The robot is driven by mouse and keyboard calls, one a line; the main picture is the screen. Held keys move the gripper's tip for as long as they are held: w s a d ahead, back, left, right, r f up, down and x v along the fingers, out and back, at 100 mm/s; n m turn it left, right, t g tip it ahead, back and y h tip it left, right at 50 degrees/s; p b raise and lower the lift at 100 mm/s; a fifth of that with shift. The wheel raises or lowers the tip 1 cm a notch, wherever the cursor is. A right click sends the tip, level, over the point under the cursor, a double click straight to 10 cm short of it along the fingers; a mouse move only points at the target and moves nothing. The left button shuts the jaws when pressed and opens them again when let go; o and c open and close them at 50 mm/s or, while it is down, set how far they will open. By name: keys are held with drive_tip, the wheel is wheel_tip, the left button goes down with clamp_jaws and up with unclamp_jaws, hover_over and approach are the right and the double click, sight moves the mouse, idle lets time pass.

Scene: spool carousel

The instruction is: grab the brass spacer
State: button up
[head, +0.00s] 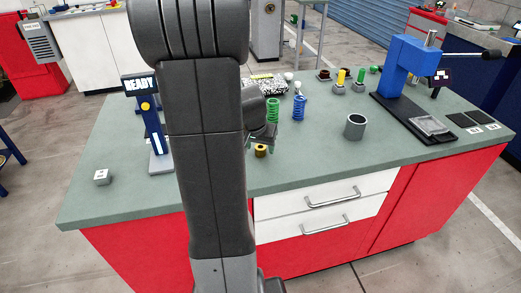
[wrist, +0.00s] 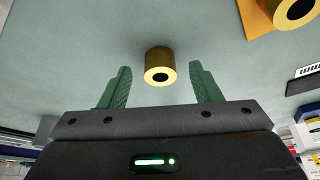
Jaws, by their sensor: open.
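The brass spacer (head: 261,150) is a short gold-coloured cylinder with a dark hole, standing on the green bench top just below my gripper (head: 262,142). In the wrist view the brass spacer (wrist: 160,67) shows near the middle, between the lines of the two green fingertips. My gripper (wrist: 160,80) is open, with a visible gap between each finger and the spacer. Nothing is held. I cannot tell how far the fingertips are above or short of the spacer.
A larger brass-coloured ring (wrist: 293,11) lies at the wrist view's top right. Green (head: 273,108) and blue springs (head: 299,107) stand behind the gripper. A grey cup (head: 355,126) and a blue press (head: 402,62) stand right. A READY sign post (head: 150,125) stands left.

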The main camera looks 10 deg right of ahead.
drive_tip(key=shift+w+d+f, duration=0.1)
drive_tip(key=shift+w+f, duration=0.1)
drive_tip(key=shift+f, duration=0.35)
drive_tip(key=shift+c, duration=0.5)
drive_tip(key=c, duration=1.1)
drive_tip(key=shift+o, duration=0.2)
drive_tip(key=shift+r, duration=0.1)
